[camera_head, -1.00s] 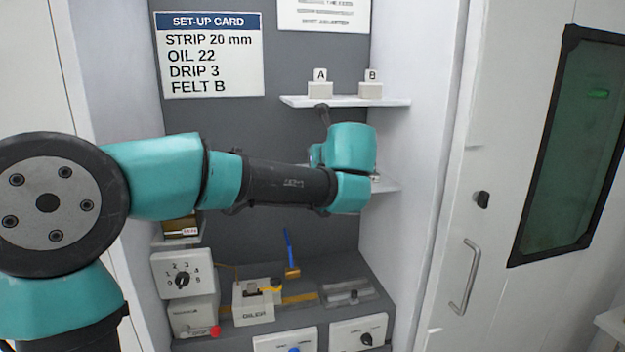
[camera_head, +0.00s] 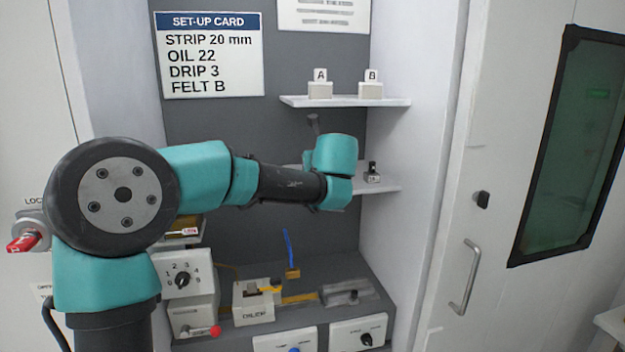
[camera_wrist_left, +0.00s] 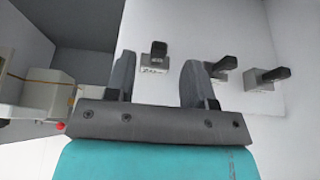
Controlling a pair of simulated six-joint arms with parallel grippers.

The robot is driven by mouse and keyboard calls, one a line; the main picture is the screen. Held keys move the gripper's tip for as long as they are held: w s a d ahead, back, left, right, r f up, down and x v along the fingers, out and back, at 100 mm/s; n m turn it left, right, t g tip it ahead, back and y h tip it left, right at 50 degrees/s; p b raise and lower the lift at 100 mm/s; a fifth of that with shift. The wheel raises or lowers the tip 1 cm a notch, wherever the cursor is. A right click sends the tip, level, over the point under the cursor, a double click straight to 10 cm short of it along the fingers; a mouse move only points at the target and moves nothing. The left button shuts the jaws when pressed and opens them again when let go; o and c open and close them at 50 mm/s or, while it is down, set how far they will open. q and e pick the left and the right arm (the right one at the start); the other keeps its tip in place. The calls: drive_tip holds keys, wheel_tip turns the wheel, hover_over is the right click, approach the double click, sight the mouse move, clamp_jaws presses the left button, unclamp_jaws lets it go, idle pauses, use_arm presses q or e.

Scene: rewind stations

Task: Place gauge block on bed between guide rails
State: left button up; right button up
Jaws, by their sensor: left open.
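In the left wrist view, several small blocks with black handles stand on a white shelf surface: one (camera_wrist_left: 154,56) shows between my finger tips, two more (camera_wrist_left: 217,74) (camera_wrist_left: 266,79) to the right. I cannot read their labels. In the head view one such block (camera_head: 373,173) stands on the middle shelf, right of my wrist; my arm hides the others. My left gripper (camera_wrist_left: 158,72) is open and empty, its fingers apart from the blocks. The bed (camera_head: 300,298) with a yellow strip lies low on the bench. My right gripper is out of view.
The set-up card (camera_head: 209,54) reads STRIP 20 mm. Felt blocks A (camera_head: 320,86) and B (camera_head: 371,87) stand on the upper shelf (camera_head: 345,101). The oiler (camera_head: 254,302), a dial box (camera_head: 183,275) and a blue-handled brush (camera_head: 290,256) are below. A side wall bounds the right.

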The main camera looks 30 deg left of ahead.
use_arm(q)
drive_tip(key=shift+x, duration=2.35)
drive_tip(key=shift+r, duration=0.15)
drive_tip(key=shift+c, duration=0.4)
clamp_jaws()
